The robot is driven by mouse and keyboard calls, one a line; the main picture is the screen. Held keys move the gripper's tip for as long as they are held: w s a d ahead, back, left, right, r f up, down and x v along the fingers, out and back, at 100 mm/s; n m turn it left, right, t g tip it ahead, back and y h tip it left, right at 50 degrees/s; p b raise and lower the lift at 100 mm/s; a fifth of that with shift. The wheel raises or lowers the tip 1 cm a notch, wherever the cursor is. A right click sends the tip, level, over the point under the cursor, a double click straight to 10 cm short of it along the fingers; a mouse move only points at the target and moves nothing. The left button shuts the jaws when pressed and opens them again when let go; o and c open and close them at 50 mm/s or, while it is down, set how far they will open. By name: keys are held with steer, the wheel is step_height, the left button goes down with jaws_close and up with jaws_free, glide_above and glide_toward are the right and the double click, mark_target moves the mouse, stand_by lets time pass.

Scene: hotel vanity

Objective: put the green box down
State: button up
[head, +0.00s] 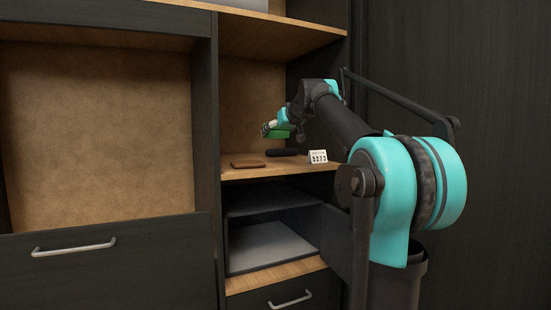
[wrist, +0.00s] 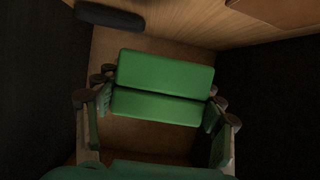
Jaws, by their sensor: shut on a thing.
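The green box (head: 281,135) is held at the end of my arm, over the wooden shelf (head: 285,170) in the open niche. In the head view it looks small and sits above the shelf surface, with a gap below. My gripper (head: 270,128) is shut on it. In the wrist view the green box (wrist: 165,75) lies between the two fingers of my gripper (wrist: 160,98), one at each side. A dark line runs across its face. The underside of the box is hidden in the wrist view.
A brown flat item (head: 246,164) lies at the shelf's left front. A dark elongated item (head: 281,152) lies behind it, to the right. A white card with digits (head: 318,157) stands at the right. An open compartment (head: 272,247) is below.

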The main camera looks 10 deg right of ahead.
mark_target(276, 164)
step_height(276, 164, down, 10)
steer(key=shift+r, duration=0.2)
steer(key=shift+f, duration=0.15)
steer(key=o, duration=0.9)
steer(key=shift+o, duration=0.3)
steer(key=shift+s+r, duration=0.15)
steer(key=shift+r, duration=0.05)
steer(key=v, duration=1.2)
